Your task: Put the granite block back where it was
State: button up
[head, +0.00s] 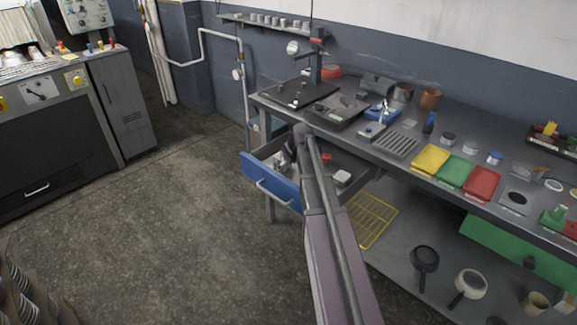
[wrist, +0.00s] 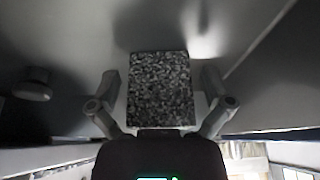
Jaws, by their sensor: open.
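The granite block (wrist: 160,88), dark with light speckles, shows in the middle of the wrist view. My gripper (wrist: 161,80) is open, with one finger on each side of the block and a gap visible on both sides. In the head view my arm reaches down to the open blue-fronted drawer (head: 272,184) under the bench, and my gripper (head: 287,158) is at the drawer, partly hidden by the arm. I cannot make out the block in the head view.
In the drawer are a red item (head: 326,158) and a pale item (head: 342,177). The bench top (head: 405,165) holds a dark plate (head: 300,92), a yellow tray (head: 431,160), a green tray (head: 454,171) and a red tray (head: 481,184). Floor left of the drawer is clear.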

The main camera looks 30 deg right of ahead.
jog(key=shift+r, duration=0.15)
jog(key=p+v, duration=0.2)
jog(key=p, duration=0.1)
jog(key=shift+s+r, duration=0.1)
jog(key=shift+r, duration=0.3)
jog(key=p+v, duration=0.8)
jog(key=v, duration=0.1)
jog(key=shift+r, duration=0.1)
dwell(0.6)
